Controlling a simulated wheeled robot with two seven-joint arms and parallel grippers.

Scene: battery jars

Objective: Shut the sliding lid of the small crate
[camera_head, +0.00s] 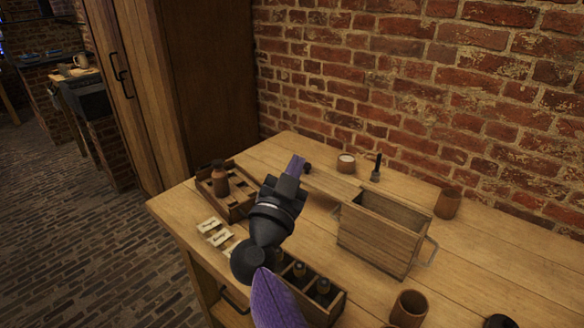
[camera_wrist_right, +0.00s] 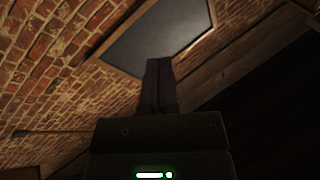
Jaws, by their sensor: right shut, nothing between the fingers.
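The small wooden crate (camera_head: 372,246) stands on the table with its top open and its dark inside showing. Its flat wooden lid (camera_head: 331,183) is slid out toward the back left, beyond the crate's left end. A small black knob (camera_head: 307,169) shows near the lid's far end. My right gripper (camera_head: 297,163) reaches up over the table, its purple fingers just left of this knob; I cannot tell whether they touch it. In the right wrist view the fingers (camera_wrist_right: 159,85) are together and empty. My left gripper is not in view.
A divided tray with a brown jar (camera_head: 221,180) stands left, pale cards (camera_head: 215,231) before it. A bottle box (camera_head: 334,304) is at the front. Wooden cups (camera_head: 448,204) (camera_head: 408,309), a white-topped jar (camera_head: 346,162) and a black-handled tool (camera_head: 376,168) surround the crate. A brick wall rises behind.

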